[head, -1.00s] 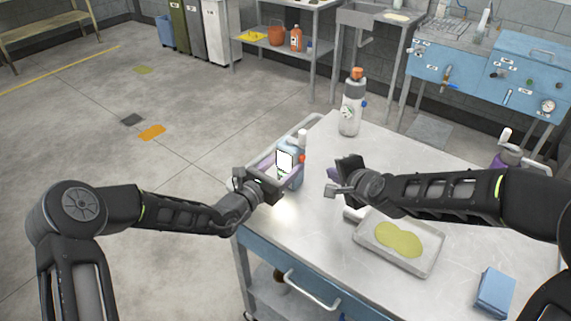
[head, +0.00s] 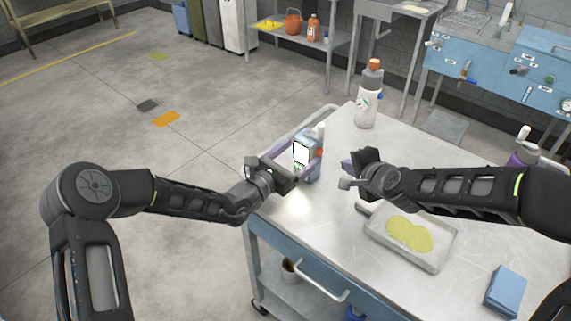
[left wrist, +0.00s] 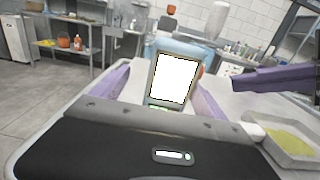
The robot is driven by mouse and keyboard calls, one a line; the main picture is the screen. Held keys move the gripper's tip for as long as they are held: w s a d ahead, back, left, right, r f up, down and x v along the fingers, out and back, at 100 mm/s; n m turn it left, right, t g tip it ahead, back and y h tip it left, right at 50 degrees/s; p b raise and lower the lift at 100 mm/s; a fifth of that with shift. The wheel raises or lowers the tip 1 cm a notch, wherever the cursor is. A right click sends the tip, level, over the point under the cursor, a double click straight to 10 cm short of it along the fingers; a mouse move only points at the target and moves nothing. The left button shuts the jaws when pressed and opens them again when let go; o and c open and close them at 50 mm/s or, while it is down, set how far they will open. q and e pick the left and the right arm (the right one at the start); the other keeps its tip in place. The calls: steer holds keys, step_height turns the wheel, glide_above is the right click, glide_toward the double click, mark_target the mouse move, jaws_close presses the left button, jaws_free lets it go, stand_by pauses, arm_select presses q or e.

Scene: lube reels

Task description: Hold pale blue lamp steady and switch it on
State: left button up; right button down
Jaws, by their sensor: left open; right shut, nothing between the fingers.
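The pale blue lamp (head: 313,168) stands upright near the table's far left edge. Its white front panel is bright, and a glow lies on the table before it. A red part shows on its right side. My left gripper (head: 292,156) is open, its purple fingers on either side of the lamp. In the left wrist view the lamp (left wrist: 186,50) is between these fingers, apart from the left one; contact on the right is unclear. My right gripper (head: 346,164) is shut and empty, a little right of the lamp. Its purple fingers (left wrist: 270,79) point toward the lamp, apart from it.
A grey bottle with an orange cap (head: 368,97) stands behind the lamp. A metal tray (head: 440,258) with a yellow-green patch lies front right, near a blue block (head: 505,290). A purple bottle (head: 522,153) is at the right. The front left tabletop is clear.

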arm_select(q)
steer(key=v, duration=1.1)
steer(key=shift+s+a, duration=0.15)
